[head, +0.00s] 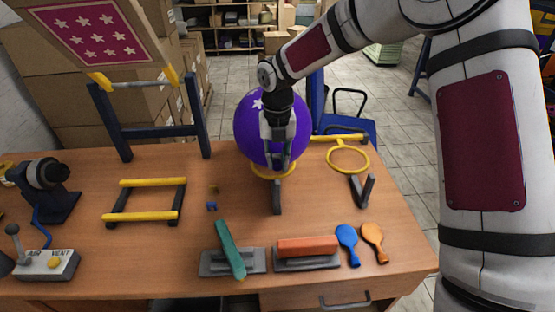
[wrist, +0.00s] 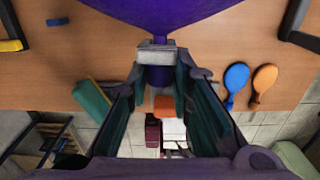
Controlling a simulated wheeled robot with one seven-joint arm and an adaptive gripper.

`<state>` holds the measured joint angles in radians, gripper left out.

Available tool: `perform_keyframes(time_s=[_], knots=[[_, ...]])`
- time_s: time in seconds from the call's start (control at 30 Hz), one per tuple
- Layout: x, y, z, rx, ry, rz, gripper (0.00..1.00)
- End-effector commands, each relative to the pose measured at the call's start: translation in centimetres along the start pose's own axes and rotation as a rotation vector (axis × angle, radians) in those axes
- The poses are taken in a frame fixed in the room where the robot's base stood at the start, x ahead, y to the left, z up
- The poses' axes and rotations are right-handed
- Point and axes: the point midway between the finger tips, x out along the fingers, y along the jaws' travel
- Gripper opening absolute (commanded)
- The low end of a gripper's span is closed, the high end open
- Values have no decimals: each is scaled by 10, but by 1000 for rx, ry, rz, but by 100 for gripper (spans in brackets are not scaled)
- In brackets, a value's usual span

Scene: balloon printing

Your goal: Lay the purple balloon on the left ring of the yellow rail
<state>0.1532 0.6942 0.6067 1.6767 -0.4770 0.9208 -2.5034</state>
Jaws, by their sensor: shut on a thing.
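The purple balloon (head: 245,135), with white stars, is at the middle of the table's back part. My gripper (head: 278,162) is in front of it, shut on its neck end, where a grey clip (wrist: 158,50) shows in the wrist view. The balloon's purple underside (wrist: 150,12) fills the top of the wrist view. The left ring (head: 273,175) of the yellow rail (head: 340,137) shows as a yellow arc under the balloon; the rest is hidden. I cannot tell whether the balloon touches it. The right ring (head: 348,158) is empty.
A dark stand with yellow tips (head: 150,130) and a low yellow-barred frame (head: 150,184) stand to the left.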

Motion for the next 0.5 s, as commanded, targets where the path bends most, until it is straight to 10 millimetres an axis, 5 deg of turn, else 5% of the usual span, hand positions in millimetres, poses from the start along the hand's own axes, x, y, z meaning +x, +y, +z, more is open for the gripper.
perform_keyframes(time_s=[0.5], knots=[[38,0,2,-1,1,0,0]])
